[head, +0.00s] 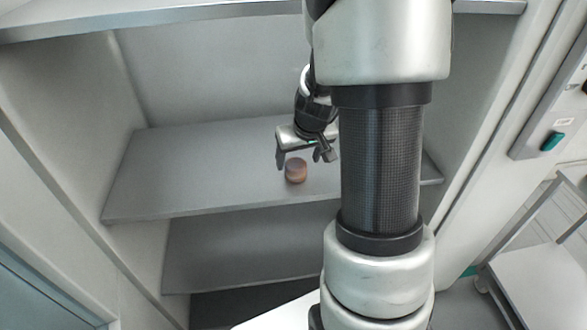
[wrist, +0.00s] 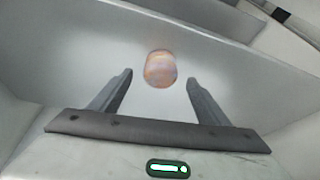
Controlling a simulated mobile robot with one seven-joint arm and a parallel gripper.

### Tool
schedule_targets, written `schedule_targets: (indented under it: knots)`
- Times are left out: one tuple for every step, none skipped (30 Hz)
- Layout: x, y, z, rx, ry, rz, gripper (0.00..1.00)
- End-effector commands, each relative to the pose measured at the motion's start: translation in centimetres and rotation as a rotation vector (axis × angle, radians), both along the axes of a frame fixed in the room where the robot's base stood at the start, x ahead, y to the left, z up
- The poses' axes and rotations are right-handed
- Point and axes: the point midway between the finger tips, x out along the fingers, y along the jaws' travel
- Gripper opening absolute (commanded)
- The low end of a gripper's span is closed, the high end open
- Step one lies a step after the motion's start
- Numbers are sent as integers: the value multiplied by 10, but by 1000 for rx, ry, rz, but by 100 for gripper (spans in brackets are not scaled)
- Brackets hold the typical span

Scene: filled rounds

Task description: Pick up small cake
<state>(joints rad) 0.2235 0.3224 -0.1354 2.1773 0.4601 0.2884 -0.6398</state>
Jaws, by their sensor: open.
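The small cake (head: 295,170) is a short, round, brown-orange piece standing on the middle shelf (head: 190,165) in the head view. In the wrist view the cake (wrist: 161,69) lies a little beyond the fingertips, roughly centred between them. My gripper (head: 306,160) is open, with its two fingers apart near the cake. The wrist view shows the open gripper (wrist: 159,75) with nothing held between its fingers. I cannot tell whether a finger touches the cake. My arm hides part of the shelf's right side in the head view.
An upper shelf (head: 80,22) crosses above, and a lower shelf (head: 215,250) lies below. The cabinet's left side wall (head: 75,120) bounds the space. The middle shelf is bare left of the cake. A white cart (head: 540,280) stands at the right.

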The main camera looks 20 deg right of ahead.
Motion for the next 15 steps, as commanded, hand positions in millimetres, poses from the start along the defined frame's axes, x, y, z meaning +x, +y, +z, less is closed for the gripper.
schedule_targets:
  knots:
    - [1,0,-2,0,0,0,70]
    - [2,0,-5,0,0,0,70]
    - [3,0,-9,1,1,-1,70]
    - [4,0,-13,1,2,-1,70]
    - [6,-1,-18,1,3,-1,70]
    - [8,-1,-24,1,4,-1,70]
    - [10,-1,-29,1,3,-2,70]
    - [12,-1,-33,2,4,-1,70]
    - [14,-1,-38,1,3,-2,70]
    - [16,-2,-41,1,2,-2,70]
    - [17,-2,-44,1,1,-2,70]
    - [19,-2,-46,0,1,0,70]
    - [19,-2,-48,0,1,0,70]
    - [20,-2,-48,0,0,0,70]
    - [20,-2,-49,0,0,0,70]
